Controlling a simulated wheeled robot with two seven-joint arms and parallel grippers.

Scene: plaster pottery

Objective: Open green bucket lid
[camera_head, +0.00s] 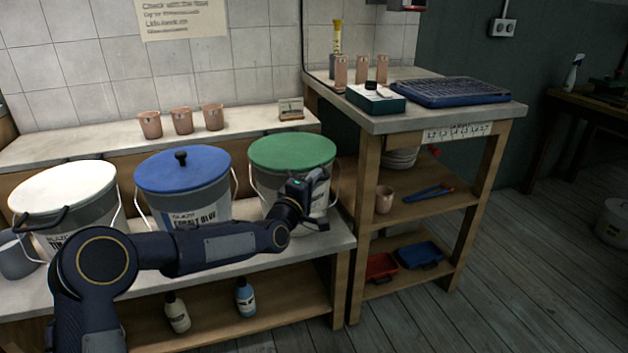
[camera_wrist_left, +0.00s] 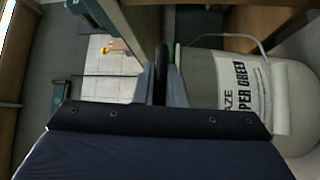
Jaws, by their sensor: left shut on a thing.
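The green bucket lid (camera_head: 292,150) lies on the grey green-glaze bucket (camera_head: 262,190), the right one of three buckets on the low bench; no gap under it shows. My left gripper (camera_head: 316,178) is at the front right of its rim, covering part of the bucket. In the left wrist view the gripper (camera_wrist_left: 162,88) is shut on a dark handle-like part (camera_wrist_left: 161,58) beside the lid's thin green edge (camera_wrist_left: 178,56). The bucket wall (camera_wrist_left: 215,85) with its "per green" label shows at the right there. The handle is hidden in the head view. My right gripper is out of view.
The blue-lidded bucket (camera_head: 183,168) and the white-lidded bucket (camera_head: 62,187) stand to the left. Several pink cups (camera_head: 183,120) and a small card (camera_head: 291,109) sit on the ledge behind. A wooden shelf table (camera_head: 490,115) stands close at the right.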

